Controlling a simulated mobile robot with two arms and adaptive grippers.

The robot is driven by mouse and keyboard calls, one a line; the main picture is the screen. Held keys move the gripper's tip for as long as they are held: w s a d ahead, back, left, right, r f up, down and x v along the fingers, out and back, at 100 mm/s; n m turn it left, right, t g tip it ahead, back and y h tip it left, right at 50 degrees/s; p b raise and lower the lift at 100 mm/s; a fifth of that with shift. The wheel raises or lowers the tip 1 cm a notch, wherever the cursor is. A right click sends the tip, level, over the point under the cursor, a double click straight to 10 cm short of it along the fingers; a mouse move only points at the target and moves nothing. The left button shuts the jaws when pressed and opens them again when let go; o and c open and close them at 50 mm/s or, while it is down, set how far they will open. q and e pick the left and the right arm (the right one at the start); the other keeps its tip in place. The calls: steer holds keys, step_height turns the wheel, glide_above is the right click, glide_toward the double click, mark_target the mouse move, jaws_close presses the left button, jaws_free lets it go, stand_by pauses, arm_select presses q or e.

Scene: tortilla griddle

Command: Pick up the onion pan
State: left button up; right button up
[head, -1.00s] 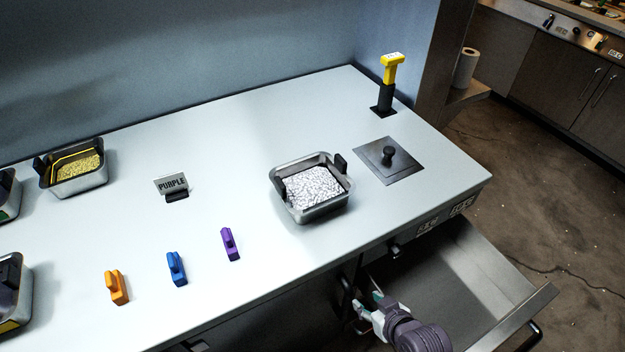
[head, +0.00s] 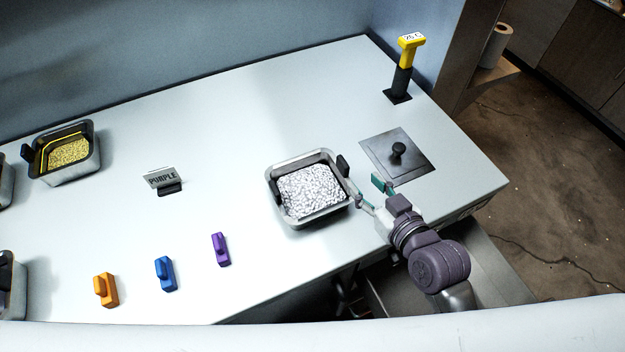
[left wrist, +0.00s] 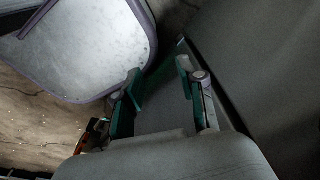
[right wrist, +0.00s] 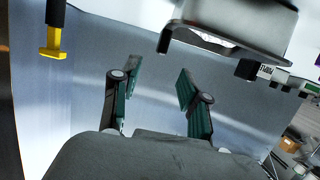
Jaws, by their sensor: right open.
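The onion pan, a square metal pan (head: 315,219) filled with white chopped bits, stands on the white counter. A dark handle (head: 343,166) sticks up at its right rim. My right gripper (head: 368,192) is open and empty, just right of the pan near that handle. In the right wrist view the pan (right wrist: 240,35) is at the top, beyond the spread fingers of my right gripper (right wrist: 158,76). My left gripper (left wrist: 160,74) shows only in the left wrist view, with its fingers apart and nothing between them.
A dark plate with a knob (head: 398,152) and a yellow-topped black device (head: 404,70) are at the right. A pan of yellow bits (head: 68,175), a PURPLE sign (head: 162,178) and orange, blue and purple blocks (head: 221,250) are at the left. An open drawer (head: 487,270) lies below.

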mark_target(348, 168)
steer(key=x, duration=0.4)
steer(key=shift+w+a+p, duration=0.1)
steer(key=shift+a+p, duration=0.1)
steer(key=shift+p, duration=0.1)
steer(key=shift+w+f, duration=0.15)
steer(key=shift+w, duration=0.15)
steer(key=p+x, duration=0.1)
steer(key=x, duration=0.1)
steer(key=shift+w+a+f, duration=0.1)
steer(key=shift+w+f, duration=0.05)
steer(key=shift+w, duration=0.05)
steer(key=shift+p+x, duration=0.3)
steer(key=shift+x, duration=0.9)
steer(key=shift+w+f, duration=0.15)
steer(key=shift+f, duration=0.15)
steer(key=c, duration=0.4)
arm_select(q)
steer(key=shift+s+a+r, duration=0.15)
steer(key=shift+s+r, duration=0.35)
steer(key=shift+r, duration=0.1)
steer(key=shift+s+a+r, duration=0.15)
steer(key=shift+s+r, duration=0.3)
steer(key=shift+r, duration=0.1)
arm_select(e)
jaws_close()
